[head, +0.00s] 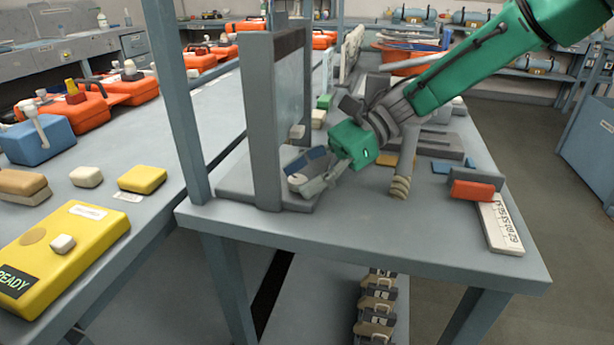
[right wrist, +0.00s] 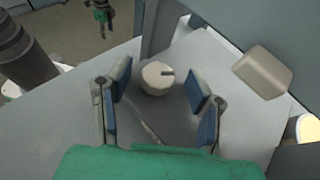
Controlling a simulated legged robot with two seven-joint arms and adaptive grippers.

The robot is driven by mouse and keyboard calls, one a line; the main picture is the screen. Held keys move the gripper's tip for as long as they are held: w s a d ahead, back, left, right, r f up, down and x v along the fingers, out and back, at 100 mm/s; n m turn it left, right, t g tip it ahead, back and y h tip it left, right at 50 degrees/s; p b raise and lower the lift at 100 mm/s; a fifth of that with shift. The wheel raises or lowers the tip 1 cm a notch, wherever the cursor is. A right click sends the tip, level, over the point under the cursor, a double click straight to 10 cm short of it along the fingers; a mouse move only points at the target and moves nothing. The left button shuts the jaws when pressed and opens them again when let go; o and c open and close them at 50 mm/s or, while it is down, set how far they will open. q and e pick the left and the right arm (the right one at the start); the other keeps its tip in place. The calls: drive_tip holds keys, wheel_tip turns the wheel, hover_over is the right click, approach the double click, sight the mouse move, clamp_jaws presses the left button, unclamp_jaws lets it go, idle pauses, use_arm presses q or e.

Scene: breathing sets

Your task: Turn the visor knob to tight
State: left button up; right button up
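In the head view the knob (head: 297,180) sits low at the foot of the upright grey visor frame (head: 262,125), partly covered by my right gripper (head: 311,168). In the right wrist view the gripper's two blue-padded fingers are wide apart, on either side of the knob, with clear gaps; nothing is held. A green gripper with dark fingers, seemingly my left one (right wrist: 104,18), shows far off at the top left; its finger state is too small to tell.
A cream block (right wrist: 263,71) is right of the knob in the wrist view. A grey post with a ribbed end (head: 400,186) stands right of my gripper. A red block (head: 472,191) and white scale strip (head: 499,228) lie at the right edge. The table's front is clear.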

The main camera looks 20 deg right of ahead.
drive_tip(key=v, duration=1.1)
drive_tip(key=shift+w+d+r, duration=0.15)
drive_tip(key=shift+d, duration=0.2)
